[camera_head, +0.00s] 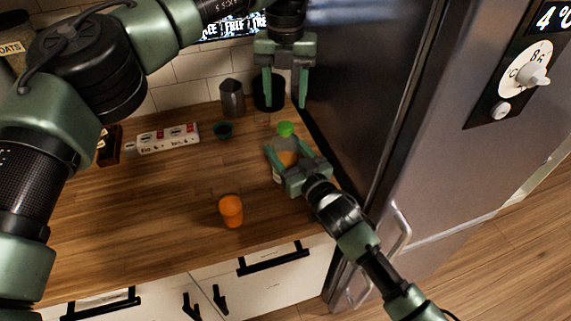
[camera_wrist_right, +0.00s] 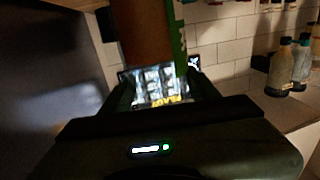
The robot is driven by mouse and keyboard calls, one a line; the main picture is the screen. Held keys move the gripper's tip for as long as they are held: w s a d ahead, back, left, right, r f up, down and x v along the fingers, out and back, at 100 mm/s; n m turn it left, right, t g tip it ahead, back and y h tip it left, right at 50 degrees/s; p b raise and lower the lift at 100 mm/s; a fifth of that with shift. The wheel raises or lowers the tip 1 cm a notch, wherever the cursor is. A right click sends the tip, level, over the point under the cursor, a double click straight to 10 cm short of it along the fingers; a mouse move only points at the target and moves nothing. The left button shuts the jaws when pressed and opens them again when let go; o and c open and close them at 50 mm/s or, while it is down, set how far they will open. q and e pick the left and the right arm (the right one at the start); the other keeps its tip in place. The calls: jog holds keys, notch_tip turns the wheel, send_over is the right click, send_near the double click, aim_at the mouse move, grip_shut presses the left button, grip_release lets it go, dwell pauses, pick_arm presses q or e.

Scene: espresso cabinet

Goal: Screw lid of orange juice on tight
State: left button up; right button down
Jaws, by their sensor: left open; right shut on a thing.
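The orange juice bottle (camera_head: 288,158) is near the counter's right end, mostly hidden by my right gripper (camera_head: 284,152). That gripper comes in from the lower right and is shut on the bottle. A bright green lid (camera_head: 286,129) shows just beyond the gripper, at the bottle's top end; I cannot tell how firmly it sits. My left gripper (camera_head: 286,98) is open and empty, its fingers pointing down above the lid in the picture and apart from it. In the right wrist view an orange-brown surface (camera_wrist_right: 147,32), likely the bottle, shows beyond the gripper.
An orange cup (camera_head: 231,211) stands toward the counter's front. The fridge (camera_head: 365,70) closes off the right side. The counter's middle left is clear.

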aim_at(285, 125)
pick_arm(q)
notch_tip(285, 125, down, 8)
jog(key=shift+f, duration=0.1)
dwell(0.6)
grip_shut()
jog(key=m, duration=0.8)
jog(key=shift+m, duration=0.3)
